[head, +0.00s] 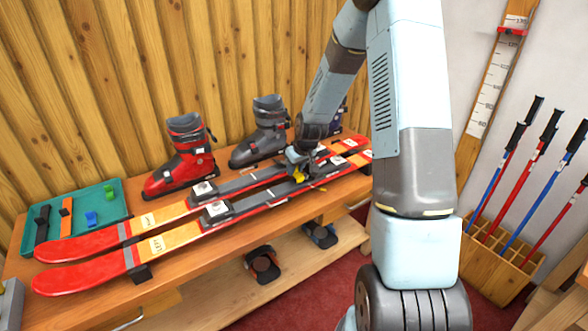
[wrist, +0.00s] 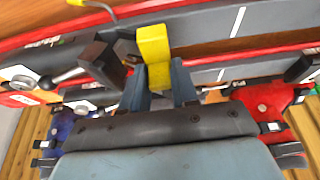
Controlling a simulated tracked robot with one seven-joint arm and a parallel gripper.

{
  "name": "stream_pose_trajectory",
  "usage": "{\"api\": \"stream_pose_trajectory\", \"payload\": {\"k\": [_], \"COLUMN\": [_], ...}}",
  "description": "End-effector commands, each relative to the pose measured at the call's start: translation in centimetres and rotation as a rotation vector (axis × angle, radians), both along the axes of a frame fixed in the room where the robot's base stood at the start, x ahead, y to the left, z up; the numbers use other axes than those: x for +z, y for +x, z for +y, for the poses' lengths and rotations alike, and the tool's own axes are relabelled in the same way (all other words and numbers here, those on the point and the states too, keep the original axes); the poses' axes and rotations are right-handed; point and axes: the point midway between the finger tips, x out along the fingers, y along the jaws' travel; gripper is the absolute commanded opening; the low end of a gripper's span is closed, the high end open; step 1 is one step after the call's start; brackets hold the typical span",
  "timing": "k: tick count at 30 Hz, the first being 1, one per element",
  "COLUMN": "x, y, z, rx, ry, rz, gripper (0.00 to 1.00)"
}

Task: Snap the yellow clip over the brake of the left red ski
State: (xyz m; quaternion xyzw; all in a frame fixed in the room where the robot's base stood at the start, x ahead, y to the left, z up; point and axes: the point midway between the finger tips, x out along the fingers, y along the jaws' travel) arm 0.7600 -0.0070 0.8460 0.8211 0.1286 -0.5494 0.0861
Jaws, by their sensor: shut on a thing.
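Two red skis with orange sections lie side by side on the bench: the far ski (head: 110,236) and the near ski (head: 95,271). My gripper (head: 297,166) is over the skis' binding area, shut on the yellow clip (head: 299,175). In the wrist view the yellow clip (wrist: 153,45) stands out from between the gripper fingers (wrist: 159,84), with a grey ski top behind it. A dark binding part with a metal lever (wrist: 100,60) is just left of it. Whether the clip touches a brake is unclear.
A red boot (head: 183,165) and a grey boot (head: 262,135) stand behind the skis. A teal tray (head: 115,215) with coloured straps and clips is at the left. Spare bindings (head: 263,265) lie on the lower shelf. A pole rack (head: 500,262) stands at the right.

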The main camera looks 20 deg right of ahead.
Motion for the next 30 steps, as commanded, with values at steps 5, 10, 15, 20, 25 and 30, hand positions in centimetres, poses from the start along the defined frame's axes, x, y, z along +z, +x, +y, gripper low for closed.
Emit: {"api": "stream_pose_trajectory", "payload": {"k": [5, 10, 15, 20, 25, 30], "x": [-0.3, -0.7, -1.0, -1.4, -1.7, -1.9], "y": [0.0, 0.0, 0.0, 0.0, 0.0, 0.0], "z": [0.0, 0.0, 0.1, 0.1, 0.1, 0.1], "rx": [0.000, 0.000, 0.000, 0.000, 0.001, 0.001], "ry": [0.000, 0.000, 0.000, 0.001, 0.000, 0.000], "rz": [0.000, 0.000, 0.000, 0.001, 0.001, 0.000], "gripper": [0.00, 0.00, 0.00, 0.00, 0.00, 0.00]}}
